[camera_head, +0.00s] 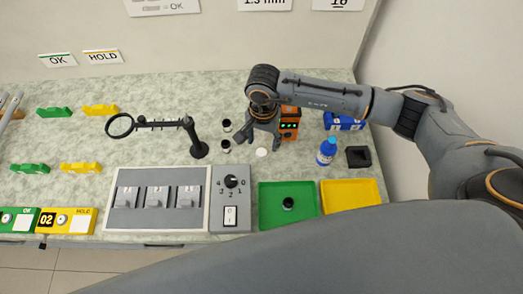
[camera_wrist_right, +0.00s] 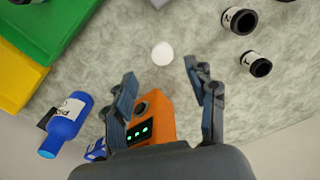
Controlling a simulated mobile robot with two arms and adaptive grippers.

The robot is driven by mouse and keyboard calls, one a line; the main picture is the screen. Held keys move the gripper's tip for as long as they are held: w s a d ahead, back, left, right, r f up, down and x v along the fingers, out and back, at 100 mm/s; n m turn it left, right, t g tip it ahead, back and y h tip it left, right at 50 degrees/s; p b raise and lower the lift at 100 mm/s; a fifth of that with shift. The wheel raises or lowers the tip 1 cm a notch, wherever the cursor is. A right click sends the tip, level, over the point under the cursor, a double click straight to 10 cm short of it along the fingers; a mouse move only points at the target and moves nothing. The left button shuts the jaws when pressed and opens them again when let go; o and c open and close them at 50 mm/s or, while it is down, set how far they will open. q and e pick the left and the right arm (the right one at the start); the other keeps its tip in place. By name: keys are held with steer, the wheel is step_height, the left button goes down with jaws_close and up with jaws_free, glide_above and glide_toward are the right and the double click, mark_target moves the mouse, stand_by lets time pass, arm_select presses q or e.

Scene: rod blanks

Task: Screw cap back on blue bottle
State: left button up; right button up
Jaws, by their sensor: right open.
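The blue bottle (camera_head: 326,152) stands upright on the bench, behind the gap between the green and yellow trays. It also shows at the left of the right wrist view (camera_wrist_right: 64,128), with a white label. A small white round disc, which looks like the cap (camera_head: 262,152), lies flat on the bench to the left of the bottle. In the right wrist view the cap (camera_wrist_right: 163,54) lies just beyond the fingertips, in line with the gap between them. My right gripper (camera_head: 263,141) points down, open and empty, near the cap. My left gripper is not in view.
An orange device (camera_head: 290,123) with green lights stands close beside my right gripper. Small black cylinders (camera_head: 226,135) stand left of it. The green tray (camera_head: 272,204) holds a black part; the yellow tray (camera_head: 350,195) looks empty. A magnifier stand (camera_head: 197,141) is farther left.

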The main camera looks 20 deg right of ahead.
mark_target(262, 152)
steer(key=shift+a+f+p, duration=0.1)
steer(key=shift+f+p, duration=0.1)
steer(key=shift+p, duration=0.1)
step_height(262, 152, down, 4)
steer(key=shift+a+r+p, duration=0.15)
steer(key=shift+r+p, duration=0.05)
steer(key=shift+p, duration=0.7)
steer(key=shift+f, duration=0.6)
steer(key=c, duration=0.8)
steer(key=shift+r, duration=0.1)
